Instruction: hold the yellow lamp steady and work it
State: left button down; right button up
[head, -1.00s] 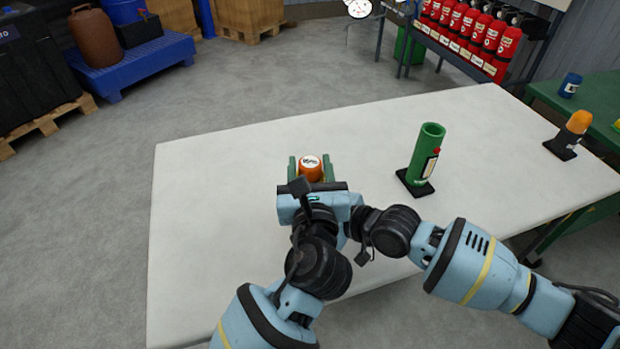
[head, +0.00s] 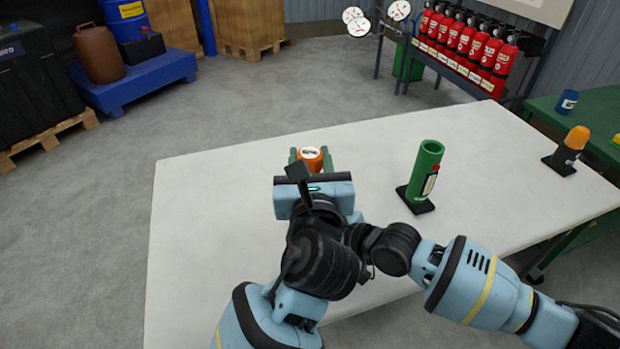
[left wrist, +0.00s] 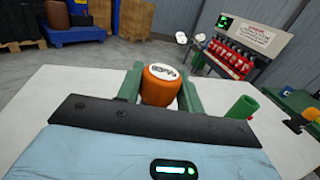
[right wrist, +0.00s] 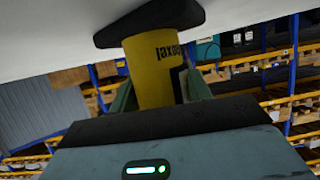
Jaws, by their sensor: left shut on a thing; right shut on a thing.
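The lamp has a yellow body (right wrist: 155,70) with dark lettering, a wide black base and an orange top. The orange top (head: 311,159) with its white label sits between the green fingers of my left gripper (head: 311,164). It also shows in the left wrist view (left wrist: 161,84), where my left gripper (left wrist: 160,90) is shut on it. In the right wrist view my right gripper (right wrist: 158,92) is shut on the yellow body. The black base (right wrist: 150,22) is by the white tabletop; I cannot tell if they touch. In the head view the lamp's body and right gripper are hidden behind the left gripper.
A green tube (head: 426,170) on a black base stands on the white table (head: 230,220) to the right. An orange-topped beacon (head: 570,148) stands at the table's right end. Red extinguishers (head: 465,42) hang on a rack behind. The table's left part is clear.

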pick_arm(q)
notch_tip(320, 180, up, 4)
jog(key=shift+r, duration=0.1)
pick_arm(e)
jog(key=o, duration=1.4)
jog(key=v, duration=1.2)
jog(key=shift+f, duration=0.1)
pick_arm(q)
jog(key=shift+d, duration=0.1)
pick_arm(e)
jog(key=shift+d, duration=0.1)
